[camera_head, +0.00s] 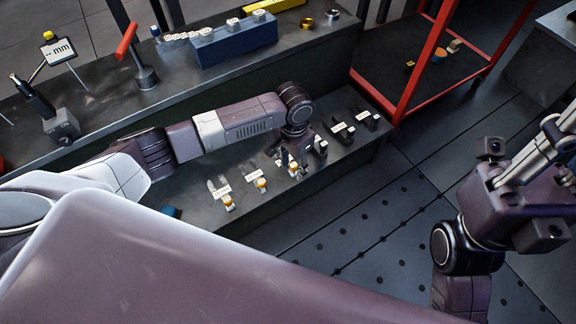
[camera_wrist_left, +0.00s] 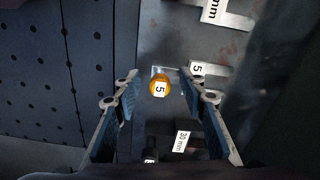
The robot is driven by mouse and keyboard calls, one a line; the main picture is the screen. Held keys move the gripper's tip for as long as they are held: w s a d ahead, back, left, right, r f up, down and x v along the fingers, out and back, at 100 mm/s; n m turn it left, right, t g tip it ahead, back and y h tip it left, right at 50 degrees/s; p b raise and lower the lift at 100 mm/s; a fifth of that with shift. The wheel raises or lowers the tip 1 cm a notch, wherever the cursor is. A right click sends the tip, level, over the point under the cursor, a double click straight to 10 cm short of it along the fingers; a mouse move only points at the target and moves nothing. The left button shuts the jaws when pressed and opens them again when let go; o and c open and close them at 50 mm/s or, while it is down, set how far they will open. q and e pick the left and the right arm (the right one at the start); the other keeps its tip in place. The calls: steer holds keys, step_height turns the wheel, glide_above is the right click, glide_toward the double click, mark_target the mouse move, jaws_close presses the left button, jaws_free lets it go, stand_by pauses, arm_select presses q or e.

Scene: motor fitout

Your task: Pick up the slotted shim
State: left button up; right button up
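My left gripper (camera_head: 291,163) reaches down over the low grey bench. In the left wrist view my left gripper (camera_wrist_left: 161,88) is open. A small metal slotted shim with a round orange knob (camera_wrist_left: 160,86) marked "5" lies in line with the gap between its fingers. I cannot tell whether the fingers touch it. In the head view this shim's orange knob (camera_head: 293,169) is partly hidden by the gripper. Two similar orange-knobbed shims (camera_head: 261,185) (camera_head: 228,203) stand to the left. My right gripper (camera_head: 548,150) is at the right edge, its tips cut off.
Labels "5" (camera_wrist_left: 198,69) and "30 mm" (camera_wrist_left: 182,142) lie close to the fingers. Dark labelled blocks (camera_head: 343,131) stand on the bench right of the gripper. A higher bench behind holds a blue block (camera_head: 236,43). A red-framed cart (camera_head: 408,88) stands at the back right.

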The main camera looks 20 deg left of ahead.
arm_select(q)
jaws_close()
stand_by(0.3)
